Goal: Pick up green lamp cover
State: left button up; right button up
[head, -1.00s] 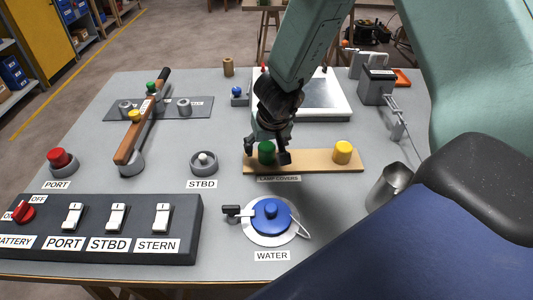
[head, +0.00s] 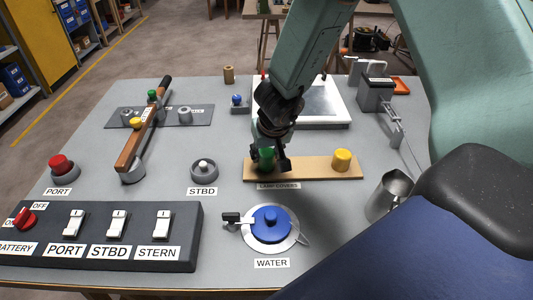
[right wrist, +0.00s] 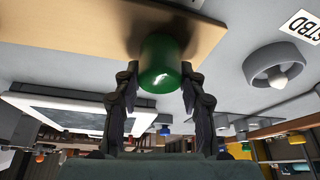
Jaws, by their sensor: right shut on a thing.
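The green lamp cover (head: 266,158) is at the left part of the wooden board labelled LAMP COVERS (head: 310,170). My right gripper (head: 268,160) comes down over it from above and is shut on it. In the right wrist view the green cover (right wrist: 160,62) sits between both fingers, upside down in the picture, with its far end close to the board. I cannot tell whether it still touches the board. A yellow lamp cover (head: 342,160) stands on the right part of the same board. My left gripper is not in view.
A STBD lamp base (head: 204,172) stands left of the board, and a red PORT lamp (head: 61,168) farther left. A blue WATER cap (head: 270,223) is in front. A switch panel (head: 100,238) fills the front left. A metal mug (head: 389,193) stands at right.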

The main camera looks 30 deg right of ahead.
aim_at(266, 151)
notch_tip(266, 151, up, 7)
jog(key=p, duration=0.6)
jog(key=shift+r, duration=0.15)
jog(key=shift+r+p, duration=0.9)
jog(key=shift+r, duration=0.35)
